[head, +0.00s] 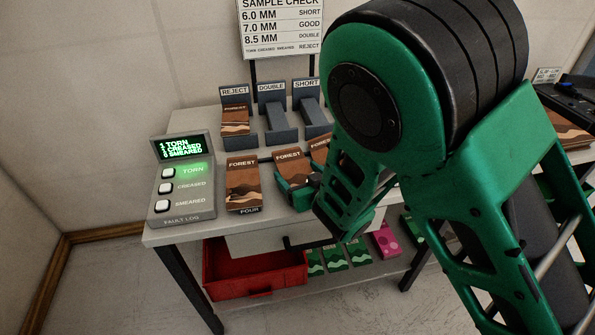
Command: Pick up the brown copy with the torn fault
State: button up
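Several brown FOREST copies are at the table. A third brown copy (320,149) is mostly hidden behind my green arm. Another brown copy (235,121) stands in the REJECT holder (234,91). I cannot make out a tear on any copy. My gripper's fingers are partly covered, so whether they are closed on the middle copy is unclear.
The fault log box (182,191) lists torn, creased and smeared; its TORN line glows green. DOUBLE (272,103) and SHORT (308,100) holders stand behind. Below are a red bin (225,283), green packets (334,257) and a pink packet (384,242). My arm blocks the right side.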

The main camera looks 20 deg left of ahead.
jog(key=c, duration=0.5)
jog(key=shift+r, duration=0.1)
jog(key=shift+c, duration=0.2)
